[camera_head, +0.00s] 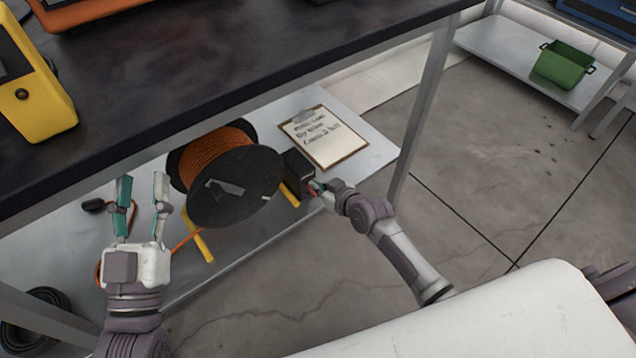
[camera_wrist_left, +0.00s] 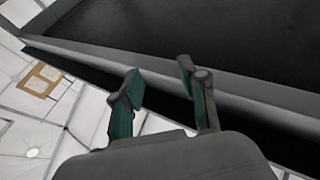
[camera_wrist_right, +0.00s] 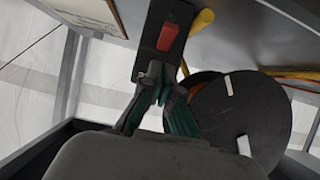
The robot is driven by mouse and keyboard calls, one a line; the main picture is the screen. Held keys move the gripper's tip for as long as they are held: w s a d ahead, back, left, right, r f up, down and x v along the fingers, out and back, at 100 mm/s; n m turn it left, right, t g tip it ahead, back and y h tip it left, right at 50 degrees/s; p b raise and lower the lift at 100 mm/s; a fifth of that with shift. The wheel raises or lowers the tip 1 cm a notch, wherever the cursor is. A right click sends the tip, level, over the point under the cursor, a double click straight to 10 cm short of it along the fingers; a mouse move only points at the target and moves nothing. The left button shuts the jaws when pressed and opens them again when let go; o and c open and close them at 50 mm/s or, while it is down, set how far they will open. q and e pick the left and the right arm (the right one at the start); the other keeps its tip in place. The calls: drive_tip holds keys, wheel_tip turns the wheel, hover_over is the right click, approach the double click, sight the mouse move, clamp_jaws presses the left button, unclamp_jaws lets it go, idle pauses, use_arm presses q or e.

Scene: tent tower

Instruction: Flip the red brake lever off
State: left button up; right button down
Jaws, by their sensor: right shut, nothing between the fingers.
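The red brake lever (camera_wrist_right: 168,38) sits on a dark block (camera_wrist_right: 160,22) beside the cable reel (camera_wrist_right: 250,115) in the right wrist view. In the head view only a bit of red (camera_head: 313,188) shows at the dark block's right end, largely hidden by my right gripper. My right gripper (camera_head: 322,190) is shut and empty, its fingertips at the block; in its wrist view the tips (camera_wrist_right: 160,85) lie just below the lever. I cannot tell whether they touch it. My left gripper (camera_head: 140,180) is open and empty, left of the reel (camera_head: 237,187), below the dark tabletop.
The dark tabletop (camera_head: 200,70) overhangs the grey lower shelf (camera_head: 265,115). A clipboard (camera_head: 323,138) lies on the shelf behind the reel. Yellow stand bars (camera_head: 200,243) stick out below the reel. A table leg (camera_head: 425,105) stands to the right.

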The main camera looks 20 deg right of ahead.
use_arm(q)
drive_tip(key=shift+w+r, duration=0.15)
use_arm(e)
drive_tip(key=shift+r, duration=0.2)
drive_tip(key=shift+r+p, duration=0.15)
drive_tip(key=shift+p, duration=0.2)
drive_tip(key=shift+r, duration=0.1)
use_arm(q)
wheel_tip(320, 180, down, 10)
drive_tip(key=s+a+g+y+p, duration=0.1)
drive_tip(key=g+y+p, duration=0.1)
drive_tip(key=g, duration=0.5)
drive_tip(key=s+a+f+g+y+p, duration=0.3)
drive_tip(key=s+a+f+g, duration=0.1)
drive_tip(key=s+f+g, duration=0.6)
drive_tip(key=s, duration=0.3)
drive_tip(key=shift+s+a+f+n+p, duration=0.2)
drive_tip(key=shift+s+a+n+p, duration=0.05)
drive_tip(key=shift+a+n+p, duration=0.15)
use_arm(e)
drive_tip(key=s+d+r, duration=0.1)
drive_tip(key=s+d, duration=0.3)
drive_tip(key=s, duration=0.6)
drive_tip(key=shift+s+r, duration=0.25)
drive_tip(key=shift+s, duration=0.15)
